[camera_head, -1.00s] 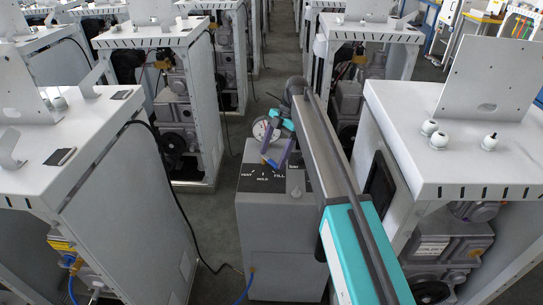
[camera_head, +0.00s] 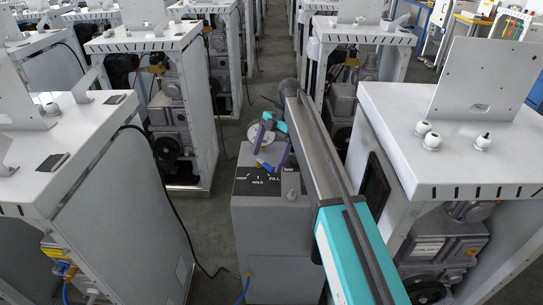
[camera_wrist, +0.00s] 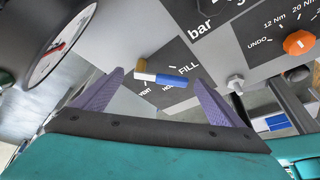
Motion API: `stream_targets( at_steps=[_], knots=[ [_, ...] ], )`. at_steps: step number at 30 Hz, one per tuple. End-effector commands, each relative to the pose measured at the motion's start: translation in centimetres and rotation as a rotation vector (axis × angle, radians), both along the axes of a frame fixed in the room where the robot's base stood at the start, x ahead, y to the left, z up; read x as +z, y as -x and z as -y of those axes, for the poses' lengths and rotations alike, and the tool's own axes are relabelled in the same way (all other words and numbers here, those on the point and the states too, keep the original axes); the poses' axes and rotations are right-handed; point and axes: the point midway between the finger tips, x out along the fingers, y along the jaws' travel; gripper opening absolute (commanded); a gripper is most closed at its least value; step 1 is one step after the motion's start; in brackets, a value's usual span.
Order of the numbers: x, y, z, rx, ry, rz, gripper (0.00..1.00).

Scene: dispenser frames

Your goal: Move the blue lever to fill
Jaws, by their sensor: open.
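The blue lever (camera_wrist: 172,80) has a brass pivot end, a white middle and a blue tip. It sits on a dark label plate (camera_wrist: 200,62) marked VENT, HOLD and FILL. In the wrist view its tip lies between HOLD and FILL, partly covering HOLD. My gripper (camera_wrist: 160,77) is open, with its purple fingers on either side of the lever and gaps visible on both sides. In the head view my gripper (camera_head: 269,157) is over the top of the grey dispenser box (camera_head: 275,233), and the lever (camera_head: 263,164) shows small between the fingers.
A round gauge (camera_wrist: 60,45) is at the left in the wrist view. An orange knob (camera_wrist: 299,42) and a small grey knob (camera_wrist: 235,82) are to the right. White cabinets (camera_head: 110,185) and (camera_head: 375,150) stand close on both sides of the box.

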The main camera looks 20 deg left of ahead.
Motion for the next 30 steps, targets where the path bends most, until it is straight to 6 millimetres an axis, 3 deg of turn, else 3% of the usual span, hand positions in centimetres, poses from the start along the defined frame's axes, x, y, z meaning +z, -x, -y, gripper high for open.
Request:
stream_targets(
  at_steps=[10, 21, 30],
  knots=[
    [2.2, -1.0, 0.5, -0.001, 0.0, 0.001, 0.91],
    [7.8, -3.0, 1.7, -0.001, -0.001, 0.002, 0.91],
    [9.0, -3.2, 2.0, 0.0, 0.0, 0.0, 0.91]
  ],
)
